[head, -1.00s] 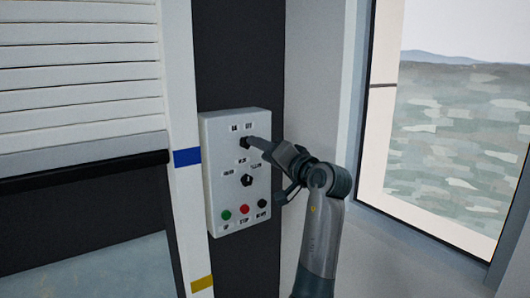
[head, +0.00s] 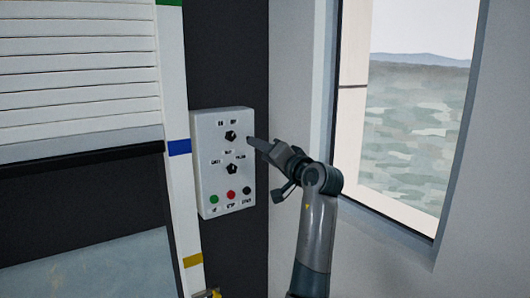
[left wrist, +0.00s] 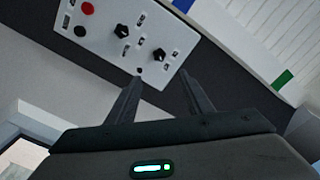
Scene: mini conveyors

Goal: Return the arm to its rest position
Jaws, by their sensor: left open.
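A white control box (head: 210,165) with two black knobs is on the dark wall panel. The upper knob (head: 231,136) is in plain view, with the lower knob (head: 232,169) below it. A green, a red and a black button run along the bottom. My left gripper (head: 250,141) is at the box's upper right edge, apart from the upper knob. In the left wrist view, its two fingers (left wrist: 159,84) are spread and empty, pointing toward the control box (left wrist: 165,50). My right gripper is not in view.
A white slatted shutter (head: 80,70) with a black bottom edge is on the left. A white post (head: 174,110) with coloured bands stands between it and the box. A window (head: 410,130) is on the right. Bare wall (head: 380,250) lies right of my arm.

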